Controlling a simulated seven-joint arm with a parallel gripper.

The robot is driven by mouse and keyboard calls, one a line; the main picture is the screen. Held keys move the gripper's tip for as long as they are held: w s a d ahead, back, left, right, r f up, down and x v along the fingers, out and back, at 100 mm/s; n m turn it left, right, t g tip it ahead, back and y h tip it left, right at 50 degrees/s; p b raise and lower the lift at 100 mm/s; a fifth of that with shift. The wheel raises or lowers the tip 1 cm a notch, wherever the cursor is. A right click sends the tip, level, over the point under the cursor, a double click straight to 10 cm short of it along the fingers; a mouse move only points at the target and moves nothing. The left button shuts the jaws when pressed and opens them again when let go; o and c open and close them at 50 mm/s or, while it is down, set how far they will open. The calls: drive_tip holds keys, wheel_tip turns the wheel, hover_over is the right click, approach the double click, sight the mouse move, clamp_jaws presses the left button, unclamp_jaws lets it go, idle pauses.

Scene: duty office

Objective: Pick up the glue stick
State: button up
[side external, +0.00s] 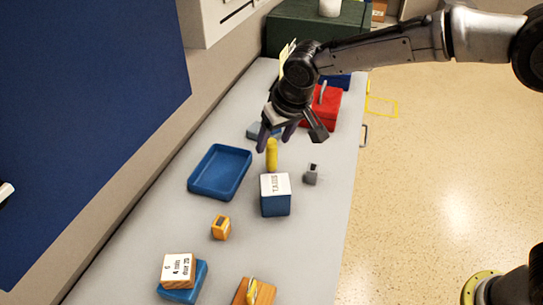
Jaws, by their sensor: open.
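A yellow upright stick (272,156), which looks like the glue stick, stands just behind a blue box. Its lower end is partly hidden by the box. My gripper (288,138) points down over the table, open, close above the stick's top and a little to its right. Nothing shows between the fingers. I cannot tell from this one view whether a finger touches the stick.
The blue box with a white "TAGS" top (276,199) is right in front of the stick. A blue tray (203,178) lies left, a small grey object (311,175) right. A red box (325,103) stands behind. Small orange (221,229) and lettered (178,270) blocks are nearer.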

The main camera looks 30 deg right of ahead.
sight(272, 154)
drive_tip(key=shift+d+x, duration=0.15)
drive_tip(key=shift+x, duration=1.5)
drive_tip(key=shift+d+x, duration=0.15)
drive_tip(key=shift+x, duration=1.5)
drive_tip(key=shift+s+f, duration=0.1)
drive_tip(key=shift+s, duration=0.05)
drive_tip(key=shift+c, duration=0.3)
clamp_jaws()
